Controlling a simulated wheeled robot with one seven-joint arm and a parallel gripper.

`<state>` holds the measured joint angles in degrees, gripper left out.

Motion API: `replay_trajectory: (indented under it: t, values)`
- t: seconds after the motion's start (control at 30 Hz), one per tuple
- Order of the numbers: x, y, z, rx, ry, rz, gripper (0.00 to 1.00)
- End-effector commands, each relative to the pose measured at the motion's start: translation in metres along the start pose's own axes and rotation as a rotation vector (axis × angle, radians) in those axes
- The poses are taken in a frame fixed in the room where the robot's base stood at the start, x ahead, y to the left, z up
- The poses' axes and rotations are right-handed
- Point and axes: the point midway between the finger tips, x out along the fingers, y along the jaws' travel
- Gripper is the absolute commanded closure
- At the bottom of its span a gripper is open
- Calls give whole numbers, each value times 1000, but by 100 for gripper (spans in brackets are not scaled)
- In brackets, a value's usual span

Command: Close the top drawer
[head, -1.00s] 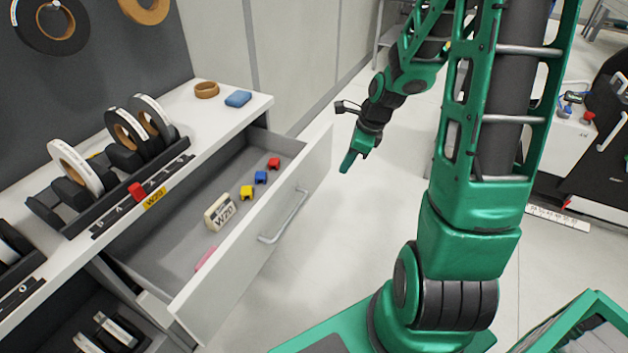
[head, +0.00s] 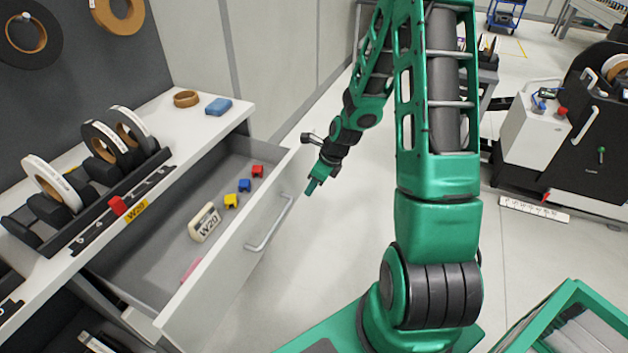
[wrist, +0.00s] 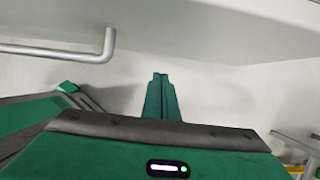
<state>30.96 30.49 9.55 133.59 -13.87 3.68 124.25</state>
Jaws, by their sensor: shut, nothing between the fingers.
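The top drawer (head: 228,258) is pulled well out from under the white worktop. Its pale front carries a grey bar handle (head: 270,224), which also shows at the upper left in the wrist view (wrist: 62,54). My gripper (head: 311,187) is shut and empty. It is outside the drawer, to the right of the front's far end and a little apart from the handle. In the wrist view its fingers (wrist: 160,95) point towards the pale drawer front.
The worktop (head: 190,112) bears a rack of tape rolls (head: 100,160), a brown ring and a blue block. An open lower compartment with items shows at bottom left. A machine (head: 590,130) stands at right. The floor before the drawer is clear.

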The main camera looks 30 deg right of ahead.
Motion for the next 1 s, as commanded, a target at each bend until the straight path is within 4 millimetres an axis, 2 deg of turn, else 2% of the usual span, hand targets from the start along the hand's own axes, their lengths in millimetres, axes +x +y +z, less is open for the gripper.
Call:
replay_trajectory:
  t: [0.03, 0.13, 0.33, 0.8, 1.0]
  values:
    - [7, 1, 2, -2, 0, 1, 100]
    - [11, 1, 19, -5, -2, 1, 100]
    - [17, 1, 34, -2, 0, 1, 100]
    - [18, 0, 37, 0, 0, 0, 100]
    - [19, -11, 39, 17, -1, -8, 100]
